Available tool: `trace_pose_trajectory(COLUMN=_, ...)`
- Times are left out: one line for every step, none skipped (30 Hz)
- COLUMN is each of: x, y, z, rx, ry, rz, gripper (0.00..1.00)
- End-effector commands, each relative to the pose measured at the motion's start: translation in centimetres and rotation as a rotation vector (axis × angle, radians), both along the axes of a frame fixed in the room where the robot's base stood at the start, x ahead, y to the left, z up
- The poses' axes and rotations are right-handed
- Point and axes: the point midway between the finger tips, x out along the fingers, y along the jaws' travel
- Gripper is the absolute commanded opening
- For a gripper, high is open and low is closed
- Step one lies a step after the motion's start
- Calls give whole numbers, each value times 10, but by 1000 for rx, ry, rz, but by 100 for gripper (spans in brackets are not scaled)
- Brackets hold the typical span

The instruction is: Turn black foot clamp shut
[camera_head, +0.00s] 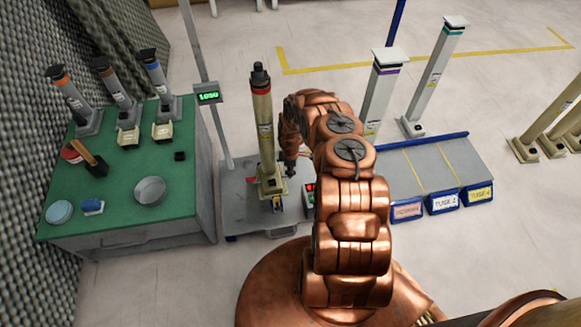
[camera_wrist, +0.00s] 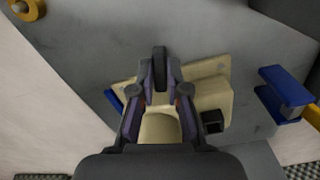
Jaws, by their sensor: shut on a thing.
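A beige tube (camera_head: 263,130) with a black cap stands upright on its beige foot (camera_head: 271,187), on the grey platform. In the wrist view the foot plate (camera_wrist: 218,92) lies under my gripper (camera_wrist: 160,75). The fingers are closed in on a narrow black upright piece (camera_wrist: 160,62), which looks like the black foot clamp's handle; its lower part is hidden between the fingers. In the head view my gripper (camera_head: 290,168) is low, just right of the tube's base, and the black clamp cannot be made out there.
A blue clamp (camera_wrist: 286,92) with a yellow end is right of the foot; a blue part (camera_wrist: 115,100) shows at its left. A small black block (camera_wrist: 212,121) sits near the plate's corner. A green-topped bench (camera_head: 120,195) stands left; a grey rack (camera_head: 430,165) stands right.

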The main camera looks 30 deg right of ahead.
Motion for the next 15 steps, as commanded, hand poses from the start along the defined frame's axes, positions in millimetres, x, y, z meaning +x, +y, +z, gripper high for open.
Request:
trace_pose_trajectory(x=1, y=-2, z=3, rx=-2, ry=-2, rz=33, gripper=0)
trace_pose_trajectory(x=0, y=-2, z=3, rx=-1, ry=-3, rz=54, gripper=0)
trace_pose_trajectory(x=0, y=-2, z=3, rx=-1, ry=-3, rz=79, gripper=0)
trace_pose_trajectory(x=0, y=-2, z=2, rx=-1, ry=-2, rz=99, gripper=0)
trace_pose_trajectory(x=0, y=-2, z=2, rx=-1, ry=-2, rz=116, gripper=0)
trace_pose_trajectory(x=-1, y=-2, z=1, rx=-1, ry=-1, rz=140, gripper=0)
trace_pose_trajectory(x=-1, y=-1, z=1, rx=-1, ry=-1, rz=155, gripper=0)
trace_pose_trajectory(x=-1, y=-1, z=1, rx=-1, ry=-1, rz=169, gripper=0)
trace_pose_trajectory(x=-1, y=-1, z=1, rx=-1, ry=-1, rz=187, gripper=0)
trace_pose_trajectory(x=-1, y=-1, z=1, rx=-1, ry=-1, rz=198, gripper=0)
trace_pose_trajectory(x=-1, y=-1, z=0, rx=-1, ry=-1, rz=209, gripper=0)
trace_pose_trajectory(x=0, y=-1, z=0, rx=-1, ry=-1, rz=223, gripper=0)
trace_pose_trajectory(x=0, y=-1, z=0, rx=-1, ry=-1, rz=231, gripper=0)
trace_pose_trajectory(x=0, y=-1, z=0, rx=-1, ry=-1, rz=238, gripper=0)
trace_pose_trajectory(x=0, y=-1, z=0, rx=-2, ry=-1, rz=246, gripper=0)
